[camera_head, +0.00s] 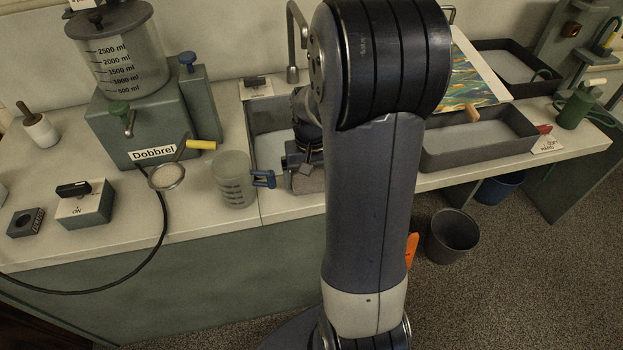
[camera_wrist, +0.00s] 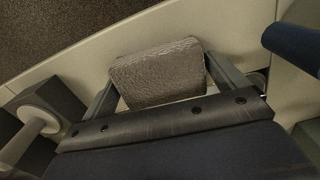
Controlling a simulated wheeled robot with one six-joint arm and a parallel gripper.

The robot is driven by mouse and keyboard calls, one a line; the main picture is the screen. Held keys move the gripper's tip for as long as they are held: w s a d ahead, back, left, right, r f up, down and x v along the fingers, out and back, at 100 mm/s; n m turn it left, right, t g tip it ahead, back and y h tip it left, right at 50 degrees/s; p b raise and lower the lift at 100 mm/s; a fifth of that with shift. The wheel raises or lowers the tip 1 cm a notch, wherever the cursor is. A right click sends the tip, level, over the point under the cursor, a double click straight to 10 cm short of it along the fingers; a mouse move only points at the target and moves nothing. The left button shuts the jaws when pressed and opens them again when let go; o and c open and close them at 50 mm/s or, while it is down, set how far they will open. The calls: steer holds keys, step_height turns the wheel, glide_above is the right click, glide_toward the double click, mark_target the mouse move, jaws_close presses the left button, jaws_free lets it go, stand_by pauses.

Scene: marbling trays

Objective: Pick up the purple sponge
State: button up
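A textured, block-shaped sponge (camera_wrist: 158,74) shows in the wrist view, grey-brown with no clear purple in this light. My gripper (camera_wrist: 162,68) has one finger on each side of it. The sponge nearly fills the space between the fingertips. Whether the fingers press on it or only stand beside it I cannot tell. Pale bench surface shows around it.
A clear beaker (camera_head: 234,180) and a strainer (camera_head: 167,177) stand left of my arm. A grey tray (camera_head: 478,155) is on the right. A bin (camera_head: 452,236) stands on the floor. In the wrist view a blue part (camera_wrist: 294,43) is close on the right.

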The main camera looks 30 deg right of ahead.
steer(key=c, duration=0.3)
